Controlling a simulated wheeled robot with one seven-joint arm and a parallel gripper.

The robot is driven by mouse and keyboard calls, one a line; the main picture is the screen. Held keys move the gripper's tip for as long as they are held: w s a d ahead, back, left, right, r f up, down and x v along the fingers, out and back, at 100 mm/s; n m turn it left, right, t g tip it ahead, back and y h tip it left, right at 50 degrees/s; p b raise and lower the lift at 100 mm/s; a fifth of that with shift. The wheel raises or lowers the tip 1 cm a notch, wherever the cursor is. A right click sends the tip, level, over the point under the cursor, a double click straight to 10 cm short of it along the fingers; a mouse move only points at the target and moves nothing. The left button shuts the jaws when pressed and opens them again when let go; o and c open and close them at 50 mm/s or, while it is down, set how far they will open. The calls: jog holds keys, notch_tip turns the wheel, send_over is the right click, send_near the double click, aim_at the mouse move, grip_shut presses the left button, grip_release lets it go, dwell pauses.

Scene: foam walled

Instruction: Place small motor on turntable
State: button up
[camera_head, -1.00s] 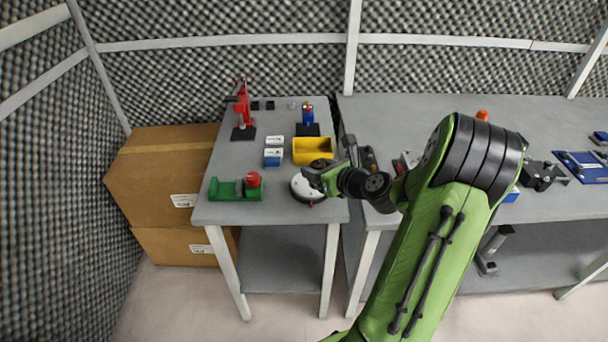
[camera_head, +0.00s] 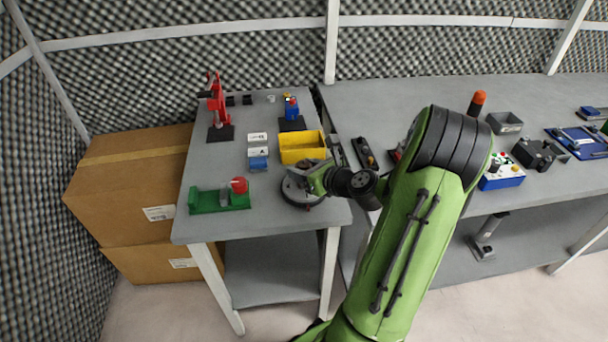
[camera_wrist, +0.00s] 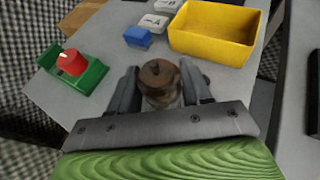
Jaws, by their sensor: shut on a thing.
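The small motor (camera_wrist: 158,75) is a brownish round body with a knob on top, upright between the two dark fingers of my gripper (camera_wrist: 160,88) in the wrist view. My gripper is shut on it. In the head view my gripper (camera_head: 303,181) is over the turntable (camera_head: 292,197), a round grey disc at the front right of the left table. The gripper covers part of the disc and most of the motor. I cannot tell whether the motor touches the disc.
A yellow bin (camera_head: 302,147) stands just behind the turntable. Blue and white blocks (camera_head: 258,152), a green fixture with a red knob (camera_head: 220,198) and a red press (camera_head: 217,105) stand to the left. A second table (camera_head: 400,100) with several devices is at right.

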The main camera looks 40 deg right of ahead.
jog(key=shift+r, duration=0.1)
jog(key=o, duration=1.3)
